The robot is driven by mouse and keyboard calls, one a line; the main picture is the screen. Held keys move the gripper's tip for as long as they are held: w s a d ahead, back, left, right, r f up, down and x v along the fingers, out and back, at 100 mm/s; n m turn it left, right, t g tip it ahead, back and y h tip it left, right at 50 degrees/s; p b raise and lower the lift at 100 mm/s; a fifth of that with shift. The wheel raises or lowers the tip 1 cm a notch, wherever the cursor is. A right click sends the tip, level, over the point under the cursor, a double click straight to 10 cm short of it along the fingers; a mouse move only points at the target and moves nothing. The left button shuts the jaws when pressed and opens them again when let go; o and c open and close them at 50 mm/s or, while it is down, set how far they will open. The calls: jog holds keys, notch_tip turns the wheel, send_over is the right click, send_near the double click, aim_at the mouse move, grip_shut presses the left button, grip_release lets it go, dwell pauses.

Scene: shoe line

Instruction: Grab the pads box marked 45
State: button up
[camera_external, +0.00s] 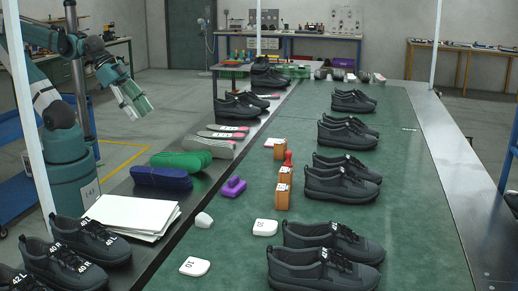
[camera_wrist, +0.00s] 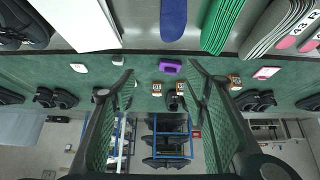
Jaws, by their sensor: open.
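Several small orange-brown boxes with white labels stand on the green mat: one at the back (camera_external: 279,149), one in the middle (camera_external: 284,176) and one nearest (camera_external: 282,198). Their marks are too small to read, so I cannot tell which is 45. In the wrist view, two small boxes (camera_wrist: 156,88) (camera_wrist: 180,89) lie between the fingers, and another (camera_wrist: 235,82) shows beside the right finger. My gripper (camera_external: 132,101) is open and empty at the left in the external view, well away from the boxes. Its fingers spread wide in the wrist view (camera_wrist: 161,67).
A red stamp-like thing (camera_external: 288,158) stands by the boxes, and a purple block (camera_external: 232,187) lies left of them. Black shoes (camera_external: 342,181) line the mat's right side. Blue insoles (camera_external: 161,178), green insoles (camera_external: 182,160) and white sheets (camera_external: 122,215) lie on the left strip.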

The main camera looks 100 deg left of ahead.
jog(key=w+a+r+m+g+p, duration=0.1)
jog(key=w+a+r+m, duration=0.15)
jog(key=w, duration=0.45)
jog(key=w+a+r+m+g+p, duration=0.1)
jog(key=w+a+r+m, duration=0.1)
jog(key=w+a+r, duration=0.3)
jog(key=m+g+p, duration=0.5)
jog(key=m, duration=1)
send_over(281, 142)
jog(key=shift+n, duration=0.25)
jog(key=f, duration=2.3)
jog(key=shift+s+d, duration=0.1)
jog(key=shift+d, duration=0.25)
jog(key=shift+a+f, duration=0.45)
jog(key=shift+f, duration=0.05)
